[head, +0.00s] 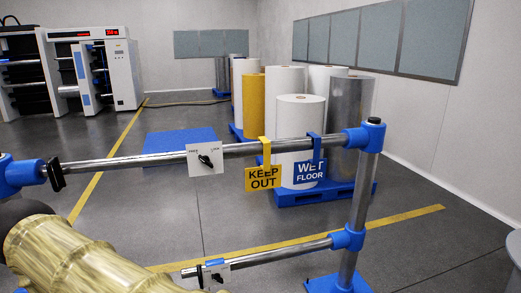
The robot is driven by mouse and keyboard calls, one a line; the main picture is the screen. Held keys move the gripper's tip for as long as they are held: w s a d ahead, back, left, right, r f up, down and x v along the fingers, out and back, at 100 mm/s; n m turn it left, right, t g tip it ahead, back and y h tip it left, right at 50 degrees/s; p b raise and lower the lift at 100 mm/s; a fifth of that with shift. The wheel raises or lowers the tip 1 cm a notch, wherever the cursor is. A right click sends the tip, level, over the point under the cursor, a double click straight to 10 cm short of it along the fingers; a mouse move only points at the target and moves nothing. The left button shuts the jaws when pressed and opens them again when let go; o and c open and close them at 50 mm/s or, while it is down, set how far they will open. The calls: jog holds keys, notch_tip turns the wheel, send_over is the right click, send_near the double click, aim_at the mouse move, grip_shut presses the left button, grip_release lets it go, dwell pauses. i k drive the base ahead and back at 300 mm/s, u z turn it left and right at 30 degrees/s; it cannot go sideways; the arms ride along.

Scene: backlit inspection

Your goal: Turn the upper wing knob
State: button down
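A second, lower dark knob (218,279) sits on a similar plate on the lower rail (275,253), partly cut off by the bottom edge. My gripper is not in view.
A yellow KEEP OUT sign (263,180) and a blue WET FLOOR sign (309,172) hang from the upper rail, right of the knob. A post (362,205) with blue joints stands at right. Wrapped rolls (299,115) stand on blue pallets behind.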

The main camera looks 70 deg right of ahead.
aim_at(205, 160)
jog(key=z, duration=2.25)
